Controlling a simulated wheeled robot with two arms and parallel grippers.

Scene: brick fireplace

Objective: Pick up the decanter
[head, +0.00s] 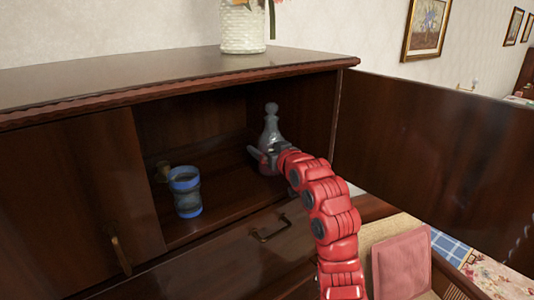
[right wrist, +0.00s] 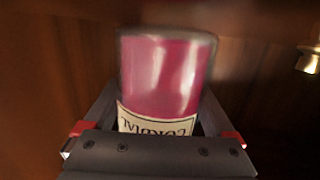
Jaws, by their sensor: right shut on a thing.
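The decanter (head: 270,128) is clear glass with a rounded stopper and stands upright inside the open cabinet, towards the right of the compartment. My right gripper (head: 263,153) is shut on its lower body. In the right wrist view the decanter (right wrist: 168,75) shows pink-red contents and a cream label with dark letters. It sits between the two fingers of my right gripper (right wrist: 155,125). The gripper hides part of the decanter's lower body. In the head view I cannot tell whether its base touches the shelf. My left gripper is not in view.
A blue and grey cup (head: 186,192) stands on the shelf to the left. The open cabinet door (head: 430,150) is on the right, close to my arm. A white vase (head: 243,30) stands on the cabinet top. A pink-cushioned chair (head: 402,265) is at lower right.

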